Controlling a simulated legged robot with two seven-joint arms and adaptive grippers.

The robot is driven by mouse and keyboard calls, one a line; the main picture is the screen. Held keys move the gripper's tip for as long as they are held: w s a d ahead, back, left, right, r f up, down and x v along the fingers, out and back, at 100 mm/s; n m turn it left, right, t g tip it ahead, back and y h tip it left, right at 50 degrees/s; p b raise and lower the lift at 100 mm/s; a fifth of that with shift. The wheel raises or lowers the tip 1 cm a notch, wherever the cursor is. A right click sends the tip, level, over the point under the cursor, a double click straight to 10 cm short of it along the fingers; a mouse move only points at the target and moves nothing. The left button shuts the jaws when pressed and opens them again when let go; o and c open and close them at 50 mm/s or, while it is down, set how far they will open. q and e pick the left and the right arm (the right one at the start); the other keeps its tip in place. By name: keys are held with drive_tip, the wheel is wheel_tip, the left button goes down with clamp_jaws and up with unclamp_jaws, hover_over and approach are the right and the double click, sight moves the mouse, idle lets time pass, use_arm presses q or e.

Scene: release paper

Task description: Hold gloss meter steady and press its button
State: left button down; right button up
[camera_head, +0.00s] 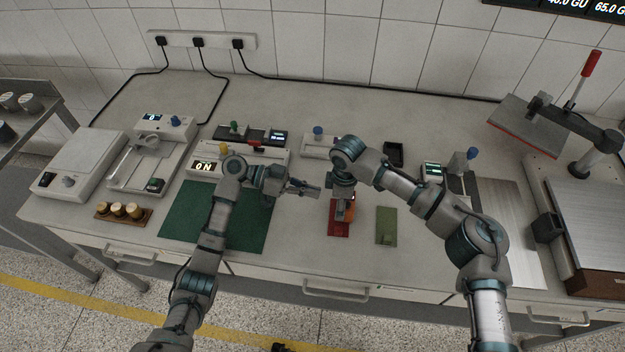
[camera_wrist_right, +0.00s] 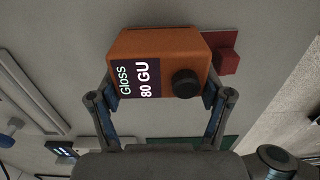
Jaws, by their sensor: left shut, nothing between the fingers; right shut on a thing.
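The gloss meter (camera_wrist_right: 150,50) is an orange box with a dark display reading "Gloss 80 GU" and a round black button (camera_wrist_right: 186,84). My right gripper (camera_wrist_right: 160,92) is shut on it, with one finger on each side. In the head view only a bit of the orange meter (camera_head: 350,212) shows below the right gripper, above or on a small red mat (camera_head: 338,231); I cannot tell whether it touches. My left gripper (camera_head: 316,190) is shut and empty, just left of the right gripper and apart from the meter.
A dark green mat (camera_head: 180,217) lies under the left arm, and an olive pad (camera_head: 386,226) lies right of the red mat. Bench devices line the back, including one reading "ON" (camera_head: 203,167). A lever press (camera_head: 590,150) stands at the right. The front bench edge is close.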

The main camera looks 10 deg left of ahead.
drive_tip(key=o, duration=1.4)
drive_tip(key=shift+f, duration=0.15)
drive_tip(key=shift+c, duration=0.2)
